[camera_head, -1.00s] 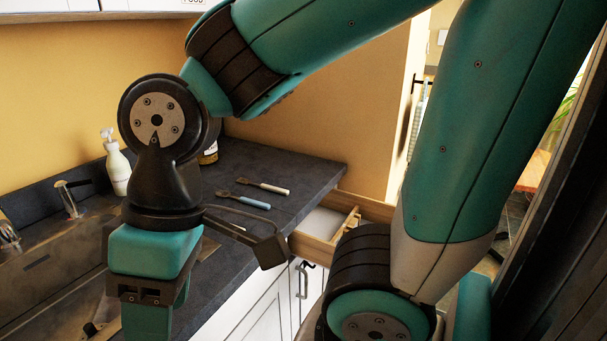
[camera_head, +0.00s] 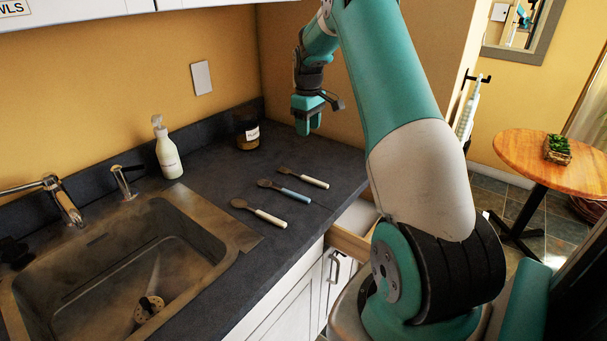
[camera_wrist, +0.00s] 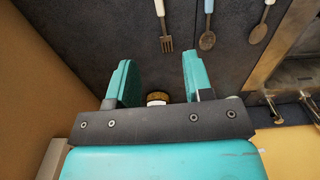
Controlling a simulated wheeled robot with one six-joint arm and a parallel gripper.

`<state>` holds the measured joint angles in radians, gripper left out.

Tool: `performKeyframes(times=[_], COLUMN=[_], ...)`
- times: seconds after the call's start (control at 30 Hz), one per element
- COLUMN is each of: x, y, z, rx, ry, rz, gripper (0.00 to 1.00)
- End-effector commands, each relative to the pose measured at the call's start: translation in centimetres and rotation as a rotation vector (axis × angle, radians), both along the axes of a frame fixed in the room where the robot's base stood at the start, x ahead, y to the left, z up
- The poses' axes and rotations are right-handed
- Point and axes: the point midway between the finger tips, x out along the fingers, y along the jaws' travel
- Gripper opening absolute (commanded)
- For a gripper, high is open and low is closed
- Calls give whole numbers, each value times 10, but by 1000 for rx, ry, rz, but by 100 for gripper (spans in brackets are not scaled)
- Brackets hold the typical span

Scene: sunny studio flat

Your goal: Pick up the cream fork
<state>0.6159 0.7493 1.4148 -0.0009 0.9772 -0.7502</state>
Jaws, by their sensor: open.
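The cream fork (camera_head: 304,177) lies flat on the dark counter, the farthest of three utensils from the sink. In the wrist view its tines and part of its cream handle show at the top (camera_wrist: 164,28); the rest is cut off. My gripper (camera_head: 308,128) hangs above the back of the counter, beyond the fork, pointing down. In the wrist view its two teal fingers (camera_wrist: 158,78) stand apart with nothing held between them. The fork lies apart from the fingers, beyond their tips.
A blue-handled spoon (camera_head: 285,192) and a cream spoon (camera_head: 259,213) lie beside the fork. The sink (camera_head: 140,270) is left. A drawer (camera_head: 350,240) is open below the counter's right edge.

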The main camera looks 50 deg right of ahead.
Motion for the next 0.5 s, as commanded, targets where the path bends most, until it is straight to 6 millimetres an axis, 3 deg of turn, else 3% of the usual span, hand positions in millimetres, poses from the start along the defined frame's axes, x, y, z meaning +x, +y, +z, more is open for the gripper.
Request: performKeyframes(times=[0.5], x=[0], y=[0], z=[-102], rx=[2], ry=[3], rz=[1], gripper=[47])
